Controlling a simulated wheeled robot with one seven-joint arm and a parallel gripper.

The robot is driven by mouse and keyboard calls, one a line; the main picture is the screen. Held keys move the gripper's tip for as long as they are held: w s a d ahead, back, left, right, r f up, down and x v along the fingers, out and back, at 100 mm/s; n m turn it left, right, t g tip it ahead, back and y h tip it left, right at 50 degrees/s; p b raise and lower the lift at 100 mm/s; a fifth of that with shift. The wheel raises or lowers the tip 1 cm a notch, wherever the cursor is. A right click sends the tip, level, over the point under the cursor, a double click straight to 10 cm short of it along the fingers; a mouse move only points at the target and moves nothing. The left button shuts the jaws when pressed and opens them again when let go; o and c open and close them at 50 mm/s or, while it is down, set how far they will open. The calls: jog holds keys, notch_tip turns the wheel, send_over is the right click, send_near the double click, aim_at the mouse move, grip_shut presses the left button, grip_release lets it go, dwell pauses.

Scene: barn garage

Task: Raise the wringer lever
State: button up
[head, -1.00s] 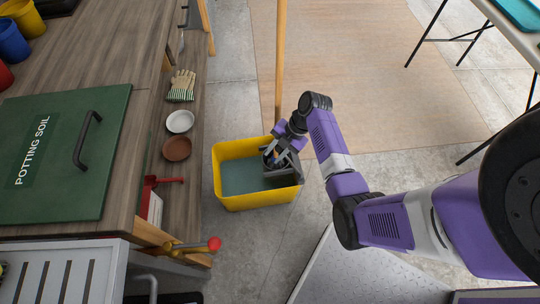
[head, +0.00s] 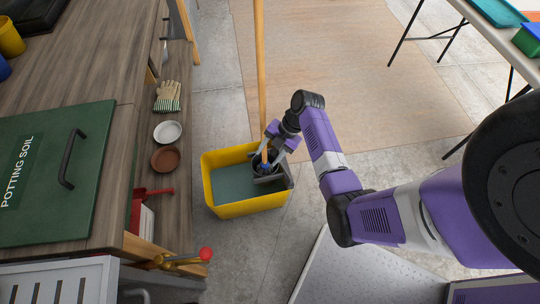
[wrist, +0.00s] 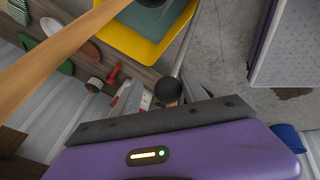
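The yellow bucket (head: 247,206) stands on the floor, holding grey-green water. The dark grey wringer (head: 270,182) sits at the bucket's right end, partly hidden by my gripper. My gripper (head: 266,158) is over the wringer, pointing down. A wooden pole (head: 262,70) rises at the bucket's far side and passes close to my gripper. I cannot pick out the wringer lever for sure; a black rounded end (wrist: 168,90) close to the wrist camera may be its grip.
A wooden bench with a green potting soil lid (head: 85,205) stands left of the bucket. A lower shelf carries gloves (head: 168,97), a white dish (head: 167,131) and a brown dish (head: 165,159). A red-tipped handle (head: 205,254) juts out near the front.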

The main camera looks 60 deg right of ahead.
jog(key=shift+s+f, duration=0.15)
jog(key=shift+p+v, duration=0.3)
jog(key=shift+v, duration=3.6)
